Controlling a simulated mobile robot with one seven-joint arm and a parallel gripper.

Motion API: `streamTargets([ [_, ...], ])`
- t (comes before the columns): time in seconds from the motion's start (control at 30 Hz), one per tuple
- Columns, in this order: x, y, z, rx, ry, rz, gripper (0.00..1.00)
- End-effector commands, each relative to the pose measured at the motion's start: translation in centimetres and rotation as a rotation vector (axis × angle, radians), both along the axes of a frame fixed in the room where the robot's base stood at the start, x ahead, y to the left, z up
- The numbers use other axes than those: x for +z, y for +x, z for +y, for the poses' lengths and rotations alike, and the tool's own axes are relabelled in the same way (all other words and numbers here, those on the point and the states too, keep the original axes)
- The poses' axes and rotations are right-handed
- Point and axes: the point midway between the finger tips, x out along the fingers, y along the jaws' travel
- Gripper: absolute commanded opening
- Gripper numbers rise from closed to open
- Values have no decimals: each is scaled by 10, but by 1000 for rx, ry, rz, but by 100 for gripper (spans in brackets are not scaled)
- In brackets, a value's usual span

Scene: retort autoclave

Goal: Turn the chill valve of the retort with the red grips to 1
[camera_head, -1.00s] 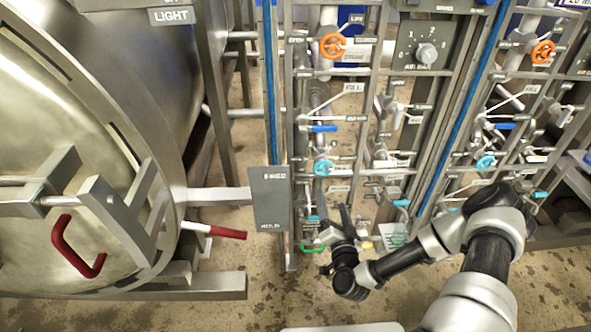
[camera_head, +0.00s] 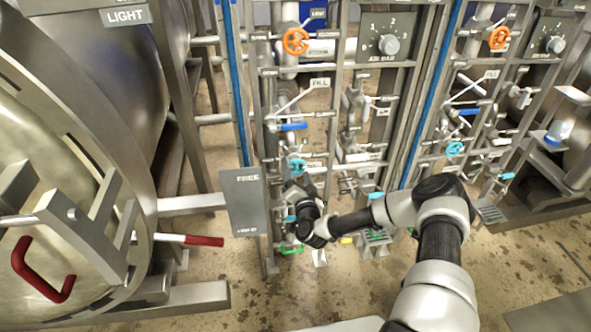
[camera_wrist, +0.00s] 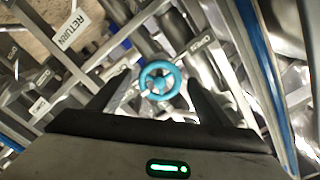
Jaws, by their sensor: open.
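The retort with the red grips (camera_head: 42,270) stands at the left in the head view. Beside it, a light-blue handwheel (camera_head: 297,165) sits on the near pipe rack; I cannot read a chill label on it. In the wrist view the light-blue handwheel (camera_wrist: 170,84) lies ahead, between my two fingers. My gripper (camera_head: 300,186) is just below this wheel in the head view, and its fingers partly blend into the pipes. In the wrist view my gripper (camera_wrist: 157,88) is open, with a finger on either side of the wheel. I cannot tell whether they touch it.
An orange handwheel (camera_head: 296,41) and a blue lever (camera_head: 293,127) are higher on the same rack. A grey panel marked FREE (camera_head: 243,202) stands left of my gripper. A second rack at the right has another light-blue wheel (camera_head: 455,149). Pipes crowd the space around.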

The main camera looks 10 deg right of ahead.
Motion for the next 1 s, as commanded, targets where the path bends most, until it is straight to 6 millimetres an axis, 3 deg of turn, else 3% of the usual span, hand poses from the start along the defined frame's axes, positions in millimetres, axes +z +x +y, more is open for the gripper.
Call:
streamTargets([
  [0.2, -1, 21, 1, 1, 0, 1, 72],
  [0.5, 0, 23, 0, 1, 0, 1, 72],
  [0.53, 0, 23, 0, 1, 0, 1, 70],
  [0.77, 0, 23, 0, 1, 0, 1, 31],
  [1.0, 0, 23, 0, 1, -18, -1, 30],
])
